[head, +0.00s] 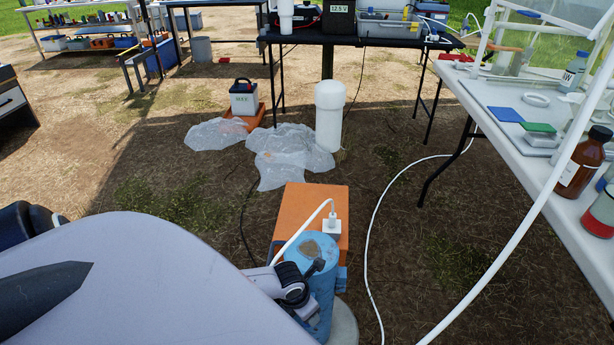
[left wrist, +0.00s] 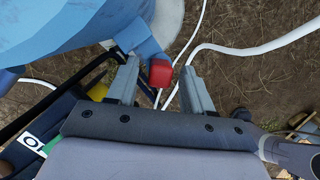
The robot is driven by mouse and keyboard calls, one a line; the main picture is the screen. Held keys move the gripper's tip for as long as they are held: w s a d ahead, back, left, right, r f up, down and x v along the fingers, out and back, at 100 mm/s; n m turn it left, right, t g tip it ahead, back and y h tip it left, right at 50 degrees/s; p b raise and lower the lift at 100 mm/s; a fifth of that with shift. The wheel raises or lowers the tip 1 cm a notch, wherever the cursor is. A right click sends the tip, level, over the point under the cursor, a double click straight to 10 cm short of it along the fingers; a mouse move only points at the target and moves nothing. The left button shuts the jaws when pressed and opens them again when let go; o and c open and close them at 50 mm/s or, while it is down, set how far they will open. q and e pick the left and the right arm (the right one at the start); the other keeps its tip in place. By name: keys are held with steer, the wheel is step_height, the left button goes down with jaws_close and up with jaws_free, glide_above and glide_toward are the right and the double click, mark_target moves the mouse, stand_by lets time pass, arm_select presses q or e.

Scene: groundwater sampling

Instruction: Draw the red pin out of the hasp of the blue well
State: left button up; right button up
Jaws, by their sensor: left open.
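The blue well (head: 322,255) stands low in the middle of the head view, partly covered by my left arm. It fills the upper left of the left wrist view (left wrist: 60,25), where a blue hasp (left wrist: 137,37) juts from its side. The red pin (left wrist: 160,73) shows its block-like red head at the hasp's end; its shaft is hidden. My left gripper (left wrist: 162,85) is open, with one finger on each side of the red head and gaps visible. The red pin is not visible in the head view. My right gripper is in neither view.
An orange box (head: 308,207) with a white plug and cable stands right behind the well. A white hose (head: 372,240) curves over the ground at right. Plastic sheeting (head: 282,155) lies farther back. A white table (head: 510,135) with bottles stands at right. Bare ground lies between.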

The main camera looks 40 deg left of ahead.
arm_select(q)
steer(key=c, duration=0.9)
steer(key=shift+c, duration=0.2)
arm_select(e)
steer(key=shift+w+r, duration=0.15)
arm_select(q)
steer(key=shift+r, duration=0.25)
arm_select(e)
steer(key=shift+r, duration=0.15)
arm_select(q)
steer(key=shift+r+p, duration=0.5)
steer(key=shift+p, duration=0.2)
steer(key=shift+r+p, duration=0.65)
steer(key=shift+r, duration=0.05)
steer(key=shift+w+p+v, duration=0.2)
steer(key=shift+p+v, duration=0.55)
steer(key=shift+w+p+v, duration=0.15)
steer(key=shift+p+v, duration=0.55)
steer(key=shift+w+p+v, duration=0.15)
steer(key=shift+p+v, duration=0.4)
steer(key=shift+v, duration=0.1)
steer(key=shift+w+p+v, duration=0.15)
steer(key=shift+p+v, duration=0.4)
steer(key=shift+v, duration=0.05)
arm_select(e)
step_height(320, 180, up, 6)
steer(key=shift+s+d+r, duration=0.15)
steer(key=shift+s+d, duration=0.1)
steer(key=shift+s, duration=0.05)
